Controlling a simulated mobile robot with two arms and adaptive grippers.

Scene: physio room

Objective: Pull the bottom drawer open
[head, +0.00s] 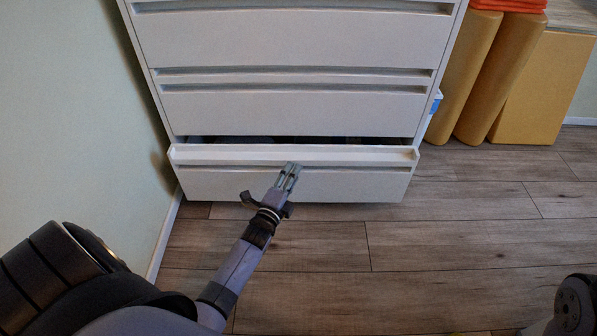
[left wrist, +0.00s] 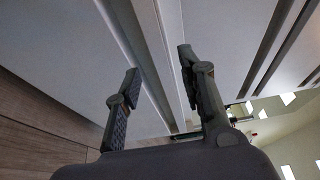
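The white bottom drawer (head: 350,184) of the cabinet stands partly pulled out, with a narrow dark gap behind its front. A long grey handle groove runs across that front below its top lip. My left gripper (head: 290,172) is at the drawer front near the middle, its fingertips over the groove and lip. In the left wrist view, my left gripper (left wrist: 157,78) has its two fingers well apart, with the white lip and grey groove (left wrist: 150,60) passing between them. Whether the fingers touch the lip cannot be told. My right gripper is not in view.
The upper drawers (head: 300,112) are shut. A pale wall (head: 70,100) stands close on the left. Yellow bolsters (head: 470,75) and a yellow block (head: 540,90) stand right of the cabinet. The wooden floor (head: 430,235) in front is clear.

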